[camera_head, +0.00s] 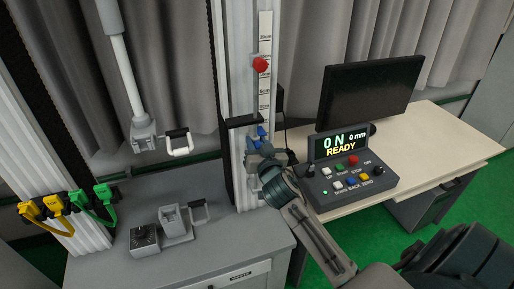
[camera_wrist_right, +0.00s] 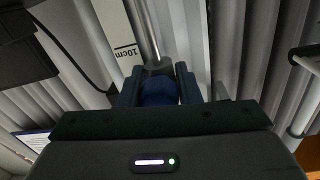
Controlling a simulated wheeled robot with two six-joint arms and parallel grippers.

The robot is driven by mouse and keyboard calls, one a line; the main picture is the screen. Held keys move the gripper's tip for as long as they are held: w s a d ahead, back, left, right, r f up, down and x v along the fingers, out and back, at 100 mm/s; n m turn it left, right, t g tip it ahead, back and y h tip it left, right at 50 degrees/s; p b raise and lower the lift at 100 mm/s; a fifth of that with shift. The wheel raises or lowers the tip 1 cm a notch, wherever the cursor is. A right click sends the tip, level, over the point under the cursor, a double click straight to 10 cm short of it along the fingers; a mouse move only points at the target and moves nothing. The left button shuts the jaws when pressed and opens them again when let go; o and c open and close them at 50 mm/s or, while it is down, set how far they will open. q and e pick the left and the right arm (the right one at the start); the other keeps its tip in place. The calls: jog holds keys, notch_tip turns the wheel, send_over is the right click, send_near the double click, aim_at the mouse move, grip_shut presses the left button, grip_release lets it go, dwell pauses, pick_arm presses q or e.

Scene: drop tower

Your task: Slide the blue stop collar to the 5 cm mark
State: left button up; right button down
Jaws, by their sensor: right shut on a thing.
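The blue stop collar (camera_head: 261,131) sits low on the rod beside the marked scale (camera_head: 264,62) on the tower column. My right gripper (camera_head: 257,146) is at the collar and shut on it. In the right wrist view the blue collar (camera_wrist_right: 158,91) lies between the two fingers of my right gripper (camera_wrist_right: 160,88), with the rod running away behind it. A 10cm label (camera_wrist_right: 125,52) shows on the scale there. A red stop collar (camera_head: 260,64) sits higher on the same rod. The 5 cm mark cannot be read. My left gripper is not in view.
A control box (camera_head: 352,186) with buttons and a display reading READY stands right of my right arm, before a black monitor (camera_head: 369,91) on a desk. Grey fixtures (camera_head: 176,226) stand on the cabinet top at left. A crosshead with a handle (camera_head: 178,142) hangs above them.

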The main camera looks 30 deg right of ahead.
jog(key=shift+r, duration=0.3)
jog(key=c, duration=1.1)
grip_release()
jog(key=shift+o, duration=0.2)
jog(key=shift+s+a+f+b, duration=0.15)
jog(key=shift+s+f+b, duration=0.05)
jog(key=shift+s+b, duration=0.2)
jog(key=b+v, duration=0.3)
jog(key=v, duration=0.7)
jog(key=shift+r, duration=0.15)
